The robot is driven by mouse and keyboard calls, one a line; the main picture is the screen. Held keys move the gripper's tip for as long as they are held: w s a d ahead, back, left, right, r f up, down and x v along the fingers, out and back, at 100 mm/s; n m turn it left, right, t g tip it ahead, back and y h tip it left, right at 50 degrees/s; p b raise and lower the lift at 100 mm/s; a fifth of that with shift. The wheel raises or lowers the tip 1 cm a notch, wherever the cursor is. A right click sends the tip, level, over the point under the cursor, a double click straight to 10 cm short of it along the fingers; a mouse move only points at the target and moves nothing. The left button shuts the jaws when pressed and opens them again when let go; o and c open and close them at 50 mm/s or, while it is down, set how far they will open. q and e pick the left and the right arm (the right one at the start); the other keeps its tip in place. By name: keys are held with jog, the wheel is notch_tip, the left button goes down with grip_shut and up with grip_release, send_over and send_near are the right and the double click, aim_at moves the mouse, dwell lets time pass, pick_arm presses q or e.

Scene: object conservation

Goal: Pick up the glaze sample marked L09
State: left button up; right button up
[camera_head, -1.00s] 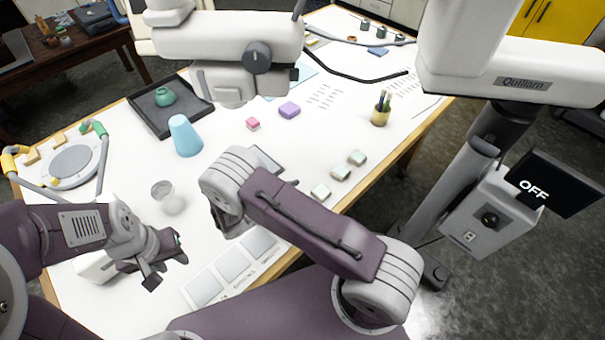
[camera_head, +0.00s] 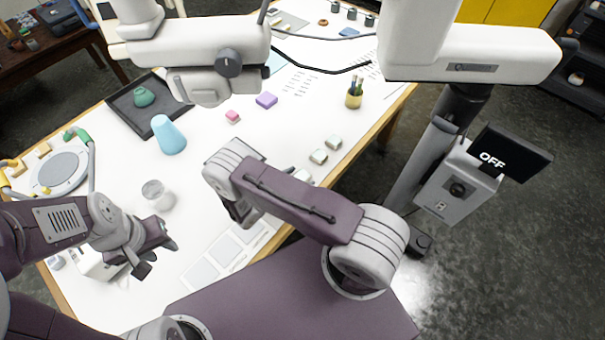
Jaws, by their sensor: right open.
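My left gripper (camera_head: 158,254) is open and empty, low over the table's left front part.
A large white overhead instrument (camera_head: 215,45) blocks part of the view. A dark tray (camera_head: 125,112) holds a green pot (camera_head: 144,96).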

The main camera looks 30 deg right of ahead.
aim_at(301, 177)
jog(key=shift+w+d+f, duration=0.15)
jog(key=shift+w+d, duration=0.1)
jog(key=shift+d, duration=0.35)
jog(key=shift+w+d+f, duration=0.2)
jog(key=shift+w+f, duration=0.1)
jog(key=shift+s+r, duration=0.1)
jog(key=shift+s, duration=0.1)
jog(key=c, duration=1.5)
jog(key=shift+w, duration=0.1)
jog(key=shift+c, duration=0.2)
jog(key=shift+r, duration=0.5)
notch_tip(301, 177, up, 3)
jog(key=shift+a+f+b, duration=0.1)
jog(key=shift+f+b, duration=0.1)
jog(key=shift+b, duration=0.5)
jog(key=s+d+r+b, duration=0.3)
jog(key=d+r, duration=0.4)
jog(key=d, duration=0.4)
jog(key=shift+s+r, duration=0.2)
jog(key=shift+s, duration=0.2)
